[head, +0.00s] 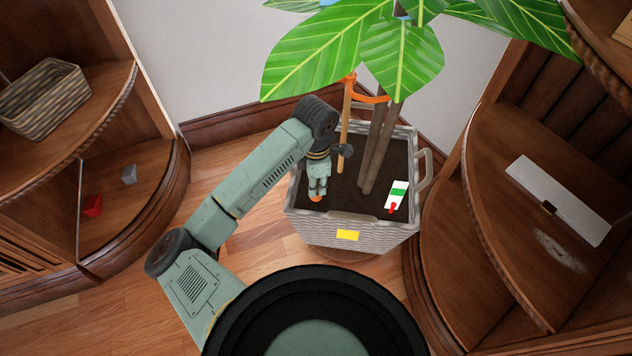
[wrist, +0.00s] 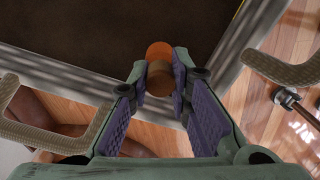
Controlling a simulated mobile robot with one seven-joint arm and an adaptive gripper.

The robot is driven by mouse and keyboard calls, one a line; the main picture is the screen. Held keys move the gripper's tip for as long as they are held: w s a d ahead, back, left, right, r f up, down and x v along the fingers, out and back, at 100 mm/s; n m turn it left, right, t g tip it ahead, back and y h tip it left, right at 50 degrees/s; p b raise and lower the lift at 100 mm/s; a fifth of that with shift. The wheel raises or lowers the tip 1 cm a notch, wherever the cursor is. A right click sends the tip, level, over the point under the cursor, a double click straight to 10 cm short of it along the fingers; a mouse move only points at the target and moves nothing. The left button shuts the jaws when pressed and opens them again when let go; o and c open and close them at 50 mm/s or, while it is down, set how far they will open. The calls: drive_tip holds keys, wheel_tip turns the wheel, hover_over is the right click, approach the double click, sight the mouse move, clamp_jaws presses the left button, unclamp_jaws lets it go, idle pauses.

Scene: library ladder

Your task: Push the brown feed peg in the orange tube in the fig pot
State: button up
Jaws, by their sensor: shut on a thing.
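The fig pot (head: 400,230) is a grey woven pot of dark soil with leafy stems. My gripper (head: 317,188) points down inside its front left part. In the wrist view my gripper (wrist: 160,72) is shut on the brown feed peg (wrist: 159,79), whose round end shows between the fingertips. The orange tube (wrist: 159,49) shows just behind and around the peg; a bit of the orange tube (head: 316,198) shows below the fingertips in the head view. The peg is hidden in the head view. I cannot tell how deep it sits in the tube.
A white, green and red tag (head: 398,190) stands in the soil to the right. A wooden stake (head: 344,130) and stems rise close behind my gripper. Wooden shelves flank the pot; the left one holds a basket (head: 42,98), the right one a white board (head: 560,200).

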drive_tip(key=shift+f, duration=0.15)
drive_tip(key=o, duration=0.8)
drive_tip(key=shift+o, duration=0.4)
drive_tip(key=o, duration=0.4)
drive_tip(key=shift+r+p, duration=1.55)
drive_tip(key=shift+r, duration=1.45)
